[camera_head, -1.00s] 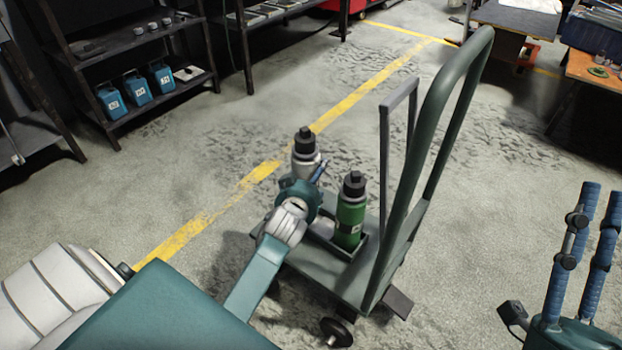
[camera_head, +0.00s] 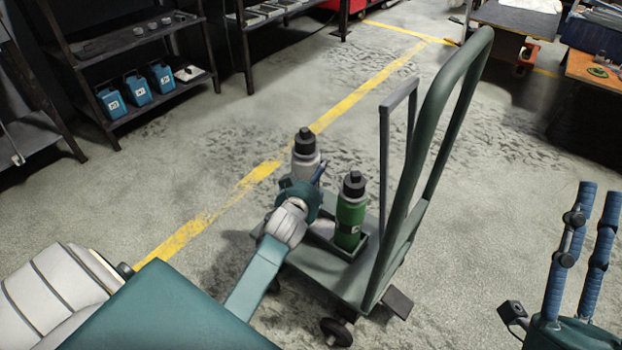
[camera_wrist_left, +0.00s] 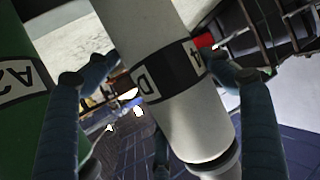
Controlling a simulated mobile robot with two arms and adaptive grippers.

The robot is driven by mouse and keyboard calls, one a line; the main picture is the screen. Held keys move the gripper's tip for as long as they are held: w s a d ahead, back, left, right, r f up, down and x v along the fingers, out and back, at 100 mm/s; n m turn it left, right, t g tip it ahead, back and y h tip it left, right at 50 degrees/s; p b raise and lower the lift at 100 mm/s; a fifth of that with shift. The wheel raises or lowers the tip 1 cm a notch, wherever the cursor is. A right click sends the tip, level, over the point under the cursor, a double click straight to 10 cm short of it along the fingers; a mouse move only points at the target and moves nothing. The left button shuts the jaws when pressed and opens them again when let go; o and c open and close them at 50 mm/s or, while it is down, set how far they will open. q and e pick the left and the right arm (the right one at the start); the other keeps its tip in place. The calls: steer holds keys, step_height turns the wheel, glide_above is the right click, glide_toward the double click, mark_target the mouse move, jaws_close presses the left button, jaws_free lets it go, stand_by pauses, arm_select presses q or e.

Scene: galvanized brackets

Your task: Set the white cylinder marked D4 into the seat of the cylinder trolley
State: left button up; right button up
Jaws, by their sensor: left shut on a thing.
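The white cylinder marked D4 (camera_head: 306,164) has a black cap and stands roughly upright at the trolley's far-left side in the head view. In the left wrist view the cylinder (camera_wrist_left: 180,110) shows a dark band with the D4 label. My left gripper (camera_wrist_left: 163,72) is shut on it, with blue fingers on both sides. The cylinder trolley (camera_head: 340,275) is green-grey with a tall handle. My arm hides the cylinder's lower end and the seat, so I cannot tell whether it touches the seat. My right gripper (camera_head: 601,190) is open and empty at the right edge.
A green cylinder (camera_head: 350,218) marked A2 stands in the trolley beside the white one. A grey upright frame (camera_head: 384,160) and the trolley handle (camera_head: 440,120) rise to its right. Dark shelves (camera_head: 130,60) stand at the back left. Floor around the trolley is clear.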

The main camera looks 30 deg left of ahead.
arm_select(q)
steer(key=shift+w+r, duration=0.15)
steer(key=shift+r, duration=0.25)
arm_select(e)
steer(key=shift+w+f+h, duration=0.2)
steer(key=shift+f+h, duration=0.05)
steer(key=shift+h, duration=0.05)
steer(key=shift+w+a, duration=0.1)
steer(key=shift+w+f+g, duration=0.2)
steer(key=shift+f+g, duration=0.1)
steer(key=shift+w+f, duration=0.2)
steer(key=shift+f, duration=0.1)
arm_select(q)
steer(key=shift+p, duration=0.3)
arm_select(e)
steer(key=shift+w+a+f+g, duration=0.1)
steer(key=shift+w+f+g, duration=0.2)
steer(key=shift+w+g, duration=0.1)
steer(key=shift+w+a+f+g+h, duration=0.15)
steer(key=shift+w+f+g, duration=0.15)
steer(key=shift+f, duration=0.25)
steer(key=shift+w+d+f+g+h, duration=0.15)
steer(key=shift+w+f+g, duration=0.15)
steer(key=shift+f, duration=0.3)
